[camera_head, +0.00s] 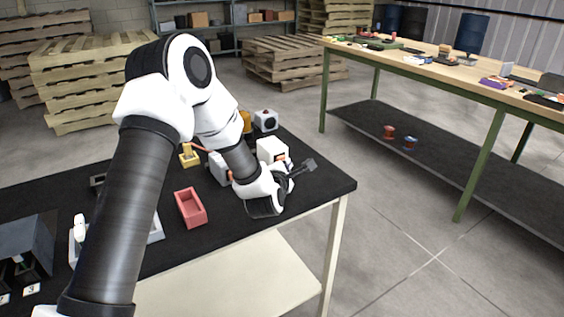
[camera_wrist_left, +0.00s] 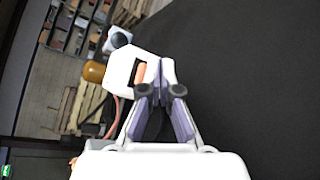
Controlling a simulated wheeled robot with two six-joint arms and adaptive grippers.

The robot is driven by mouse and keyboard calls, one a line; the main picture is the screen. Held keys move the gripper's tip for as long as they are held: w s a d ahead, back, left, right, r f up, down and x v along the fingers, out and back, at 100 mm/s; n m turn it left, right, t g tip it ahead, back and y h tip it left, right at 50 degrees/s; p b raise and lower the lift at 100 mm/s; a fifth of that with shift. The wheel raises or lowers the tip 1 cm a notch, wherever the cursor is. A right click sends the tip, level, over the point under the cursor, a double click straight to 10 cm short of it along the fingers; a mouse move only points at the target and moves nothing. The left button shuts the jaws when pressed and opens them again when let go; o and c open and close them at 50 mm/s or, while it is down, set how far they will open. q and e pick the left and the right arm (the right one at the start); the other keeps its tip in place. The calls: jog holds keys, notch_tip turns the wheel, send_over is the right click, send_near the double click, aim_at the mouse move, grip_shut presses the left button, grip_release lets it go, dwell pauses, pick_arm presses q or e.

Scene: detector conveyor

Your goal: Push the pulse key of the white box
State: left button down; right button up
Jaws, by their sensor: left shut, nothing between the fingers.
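The white box (camera_head: 272,147) stands on the black table, just behind my left wrist in the head view. In the left wrist view the white box (camera_wrist_left: 122,69) shows a dark slot with an orange key (camera_wrist_left: 140,74) in it. My left gripper (camera_head: 310,165) is shut and empty. In the left wrist view its fingertips (camera_wrist_left: 161,91) appear just in front of the box's face, beside the lower end of the key. I cannot tell whether they touch it. My forearm and wrist hide part of the table. My right gripper is not in view.
A second white box with a dark round face (camera_head: 265,120) and a yellow cylinder (camera_head: 246,122) stand behind. A red open tray (camera_head: 190,207) and a small yellow object (camera_head: 189,155) lie left of my wrist. The table's right corner (camera_head: 338,186) is clear.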

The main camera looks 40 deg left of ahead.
aim_at(298, 189)
pick_arm(q)
jog(key=shift+w+a, duration=0.25)
jog(key=shift+a, duration=0.35)
dwell(0.6)
dwell(0.4)
jog(key=shift+s+d+b, duration=0.25)
jog(key=shift+d+b, duration=0.05)
jog(key=shift+d, duration=0.25)
jog(key=shift+s+d+b, duration=0.2)
jog(key=shift+d+b, duration=0.05)
jog(key=shift+d, duration=0.3)
jog(key=shift+s+d+f, duration=0.1)
jog(key=shift+d, duration=0.25)
jog(key=shift+s+d+b, duration=0.3)
jog(key=shift+d+b, duration=0.05)
jog(key=shift+d, duration=0.3)
jog(key=shift+s+d+b, duration=0.25)
jog(key=shift+d+b, duration=0.05)
jog(key=shift+d, duration=0.35)
jog(key=shift+s+d+b, duration=0.3)
jog(key=shift+d+b, duration=0.05)
jog(key=shift+d, duration=0.3)
